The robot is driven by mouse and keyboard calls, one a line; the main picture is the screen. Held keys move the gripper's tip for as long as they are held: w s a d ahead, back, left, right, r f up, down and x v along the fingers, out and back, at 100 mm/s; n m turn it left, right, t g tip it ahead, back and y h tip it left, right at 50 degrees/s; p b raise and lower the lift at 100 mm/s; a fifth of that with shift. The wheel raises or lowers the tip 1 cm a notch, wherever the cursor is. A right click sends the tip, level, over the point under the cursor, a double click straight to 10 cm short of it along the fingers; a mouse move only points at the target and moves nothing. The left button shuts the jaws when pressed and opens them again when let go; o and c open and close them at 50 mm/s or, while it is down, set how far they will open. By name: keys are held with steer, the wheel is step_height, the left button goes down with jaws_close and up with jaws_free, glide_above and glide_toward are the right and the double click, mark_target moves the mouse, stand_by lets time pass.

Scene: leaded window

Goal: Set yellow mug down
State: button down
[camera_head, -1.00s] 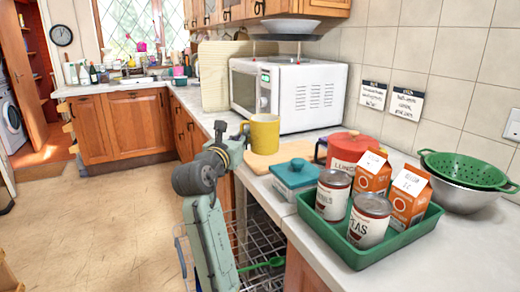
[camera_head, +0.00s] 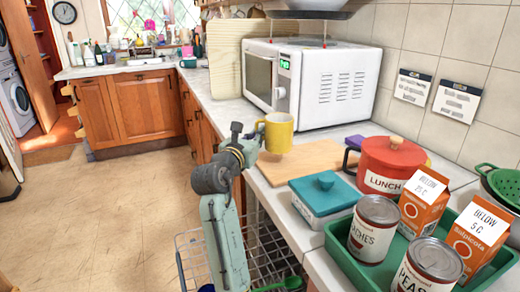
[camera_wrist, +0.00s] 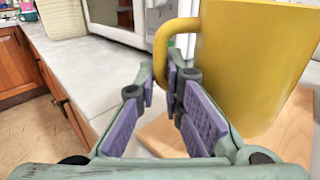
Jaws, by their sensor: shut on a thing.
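The yellow mug (camera_head: 279,133) is upright at the end of my gripper (camera_head: 244,143), in front of the microwave. In the wrist view, my gripper (camera_wrist: 168,92) has its purple-padded fingers closed around the handle of the yellow mug (camera_wrist: 255,65). The mug's body is to the right of the fingers. It appears to be over the left part of the wooden board (camera_head: 300,160); the board also shows below the mug in the wrist view (camera_wrist: 160,135). A gap under the mug is hard to judge.
A white microwave (camera_head: 325,85) stands behind. A teal box (camera_head: 325,195), a red pot labelled LUNCH (camera_head: 390,165) and a green tray (camera_head: 340,245) with cans and cartons stand right of the arm. A wire rack (camera_head: 195,262) is below. The board's middle is clear.

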steer(key=shift+f, duration=2.15)
steer(key=c, duration=1.7)
jaws_free()
steer(key=shift+f, duration=0.1)
steer(key=b+v, duration=0.1)
steer(key=v, duration=1.1)
steer(key=shift+b, duration=0.4)
